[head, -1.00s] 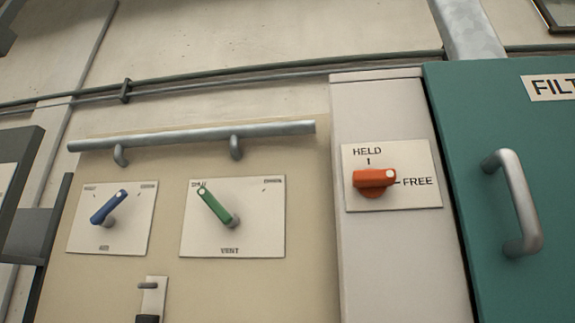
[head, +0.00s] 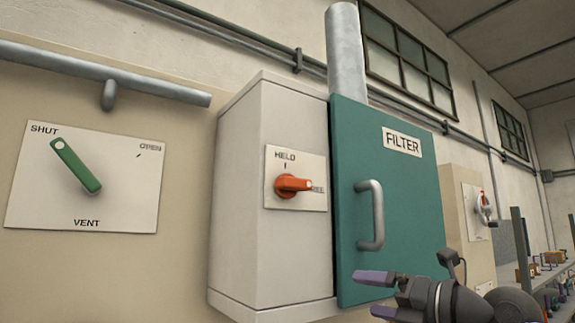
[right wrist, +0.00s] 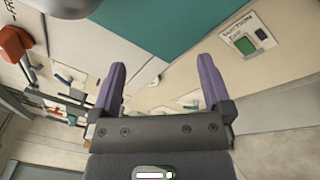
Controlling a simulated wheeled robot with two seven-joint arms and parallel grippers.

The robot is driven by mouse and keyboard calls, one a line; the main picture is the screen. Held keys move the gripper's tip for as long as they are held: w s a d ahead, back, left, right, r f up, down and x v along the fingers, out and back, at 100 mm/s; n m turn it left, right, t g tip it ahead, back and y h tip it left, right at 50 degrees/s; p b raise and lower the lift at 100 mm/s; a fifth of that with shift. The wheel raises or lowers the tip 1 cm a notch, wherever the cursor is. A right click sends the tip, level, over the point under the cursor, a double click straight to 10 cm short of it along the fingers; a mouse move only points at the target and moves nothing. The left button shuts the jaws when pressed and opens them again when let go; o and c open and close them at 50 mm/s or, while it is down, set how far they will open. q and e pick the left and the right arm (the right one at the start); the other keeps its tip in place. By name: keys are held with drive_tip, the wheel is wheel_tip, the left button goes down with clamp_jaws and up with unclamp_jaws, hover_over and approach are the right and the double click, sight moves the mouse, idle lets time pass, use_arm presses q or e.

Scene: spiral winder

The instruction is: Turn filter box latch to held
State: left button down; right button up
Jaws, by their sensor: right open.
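The orange filter box latch (head: 292,185) sits on a white plate (head: 296,155) on the side of the pale filter box (head: 250,130). Its handle points right, across the FREE label, and HELD is printed above it. My right gripper (head: 364,293) is open and empty, with purple fingers, below and to the right of the latch and apart from it, by the door's lower edge. In the right wrist view both fingers (right wrist: 162,63) are spread with nothing between them. An orange-red part shows at that view's upper left; I cannot tell if it is the latch. My left gripper is not in view.
The teal FILTER door (head: 350,140) has a grey pull handle (head: 371,215) standing out right of the latch. A green vent lever (head: 76,166) and a grey rail (head: 100,82) are on the left panel. Shelving with small items stands at the far right.

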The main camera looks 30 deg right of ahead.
drive_tip(key=s+a+r+n+h+p, duration=0.1)
drive_tip(key=s+a+r+n+p, duration=0.35)
drive_tip(key=r, duration=0.75)
drive_tip(key=n+h, duration=0.3)
approach(299, 184)
drive_tip(key=w+p, duration=0.1)
drive_tip(key=w, duration=0.3)
drive_tip(key=w+p, duration=0.2)
drive_tip(key=w, duration=0.2)
drive_tip(key=shift+w+a, duration=0.2)
drive_tip(key=shift+a, duration=0.05)
drive_tip(key=shift+w+f, duration=0.1)
drive_tip(key=shift+w, duration=0.4)
drive_tip(key=c, duration=1.2)
drive_tip(key=shift+o, duration=0.2)
